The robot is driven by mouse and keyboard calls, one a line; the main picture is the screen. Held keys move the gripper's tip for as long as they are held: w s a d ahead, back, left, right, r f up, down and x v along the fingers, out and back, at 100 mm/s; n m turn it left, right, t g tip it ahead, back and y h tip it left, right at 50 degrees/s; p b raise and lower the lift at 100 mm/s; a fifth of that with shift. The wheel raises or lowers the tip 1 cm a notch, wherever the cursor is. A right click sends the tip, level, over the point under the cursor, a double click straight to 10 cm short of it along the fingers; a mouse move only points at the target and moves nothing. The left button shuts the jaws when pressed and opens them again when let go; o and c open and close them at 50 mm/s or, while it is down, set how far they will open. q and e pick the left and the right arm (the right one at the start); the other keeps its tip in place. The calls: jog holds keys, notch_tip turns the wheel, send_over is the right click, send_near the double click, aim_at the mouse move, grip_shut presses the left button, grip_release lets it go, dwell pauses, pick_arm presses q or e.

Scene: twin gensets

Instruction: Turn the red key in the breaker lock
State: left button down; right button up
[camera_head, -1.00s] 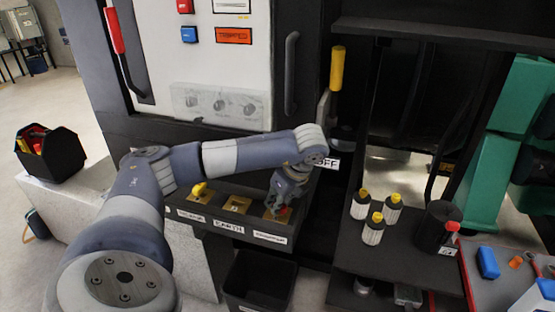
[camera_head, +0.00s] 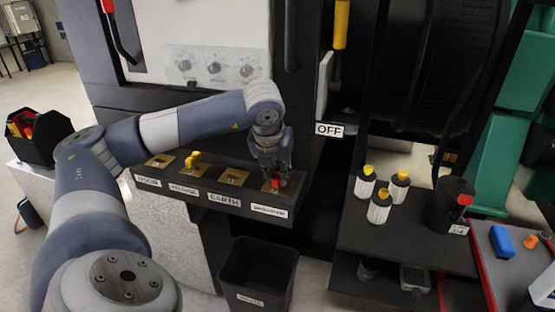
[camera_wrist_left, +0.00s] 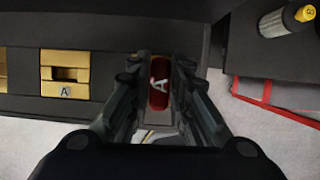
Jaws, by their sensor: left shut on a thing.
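The red key (camera_head: 276,182) stands in the brass breaker lock (camera_head: 268,187), the rightmost lock on the dark shelf. My left gripper (camera_head: 274,176) comes down from above and is shut on the key. It also shows in the left wrist view (camera_wrist_left: 159,100), with a finger on each side of the key. The fingers partly hide the lock and the label below it is too small to read surely. My right gripper is not in view.
More brass locks sit to the left, one with a yellow key (camera_head: 192,160) and an empty one (camera_head: 233,177) labelled "EARTH". A black bin (camera_head: 258,275) stands below. Yellow-capped bottles (camera_head: 379,207) and a black cup (camera_head: 447,205) stand on the right bench.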

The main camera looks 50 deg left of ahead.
aim_at(278, 172)
pick_arm(q)
jog(key=shift+m, duration=0.3)
jog(key=c, duration=1.4)
grip_release()
jog(key=shift+r, duration=0.15)
notch_tip(278, 172, up, 7)
jog(key=p, duration=0.5)
jog(key=shift+r, duration=0.2)
jog(key=shift+f, duration=0.1)
